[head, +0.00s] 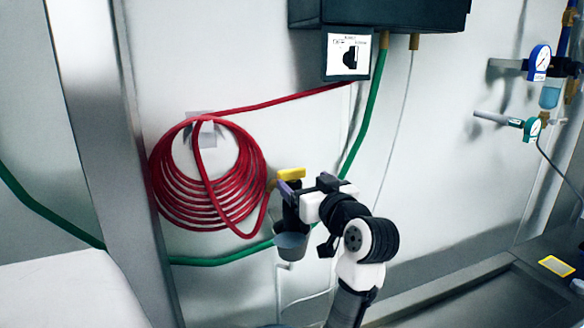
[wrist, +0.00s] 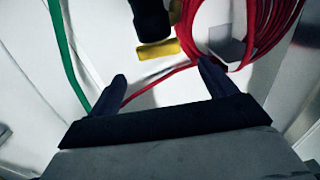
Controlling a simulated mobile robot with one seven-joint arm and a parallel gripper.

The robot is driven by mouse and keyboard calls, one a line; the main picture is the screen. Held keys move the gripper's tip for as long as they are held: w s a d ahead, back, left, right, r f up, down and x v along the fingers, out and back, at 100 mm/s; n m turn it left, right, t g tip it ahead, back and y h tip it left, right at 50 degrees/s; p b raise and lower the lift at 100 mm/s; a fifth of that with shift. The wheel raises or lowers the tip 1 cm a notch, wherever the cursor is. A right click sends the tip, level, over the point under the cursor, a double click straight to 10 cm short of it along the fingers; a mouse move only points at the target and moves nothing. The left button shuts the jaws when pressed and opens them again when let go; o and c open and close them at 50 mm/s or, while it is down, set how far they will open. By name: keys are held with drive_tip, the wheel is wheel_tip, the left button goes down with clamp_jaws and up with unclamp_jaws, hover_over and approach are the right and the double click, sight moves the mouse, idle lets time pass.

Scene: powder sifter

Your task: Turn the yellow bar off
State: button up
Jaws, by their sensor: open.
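The yellow bar (head: 291,174) shows in the head view as a short handle lying roughly level, just right of the red hose coil. In the wrist view the yellow bar (wrist: 158,50) lies beyond my fingertips, in the gap between them, beside a black cylindrical part (wrist: 151,20). My gripper (head: 296,190) is just below and in front of the bar in the head view and covers part of its mount. In the wrist view my gripper (wrist: 163,74) has both dark fingers spread apart with nothing between them. I see no contact with the bar.
A coiled red hose (head: 213,170) hangs on the wall at left. A green hose (head: 365,120) runs down behind my arm. A dark box (head: 395,12) with a label is above. Gauges (head: 540,62) are at right. A grey cup (head: 291,243) hangs below the bar.

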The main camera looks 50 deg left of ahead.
sight(294, 172)
drive_tip(key=p+x, duration=0.2)
drive_tip(key=x, duration=0.5)
drive_tip(key=shift+w+a, duration=0.15)
drive_tip(key=shift+a, duration=0.2)
drive_tip(key=shift+c, duration=0.3)
drive_tip(key=c, duration=0.9)
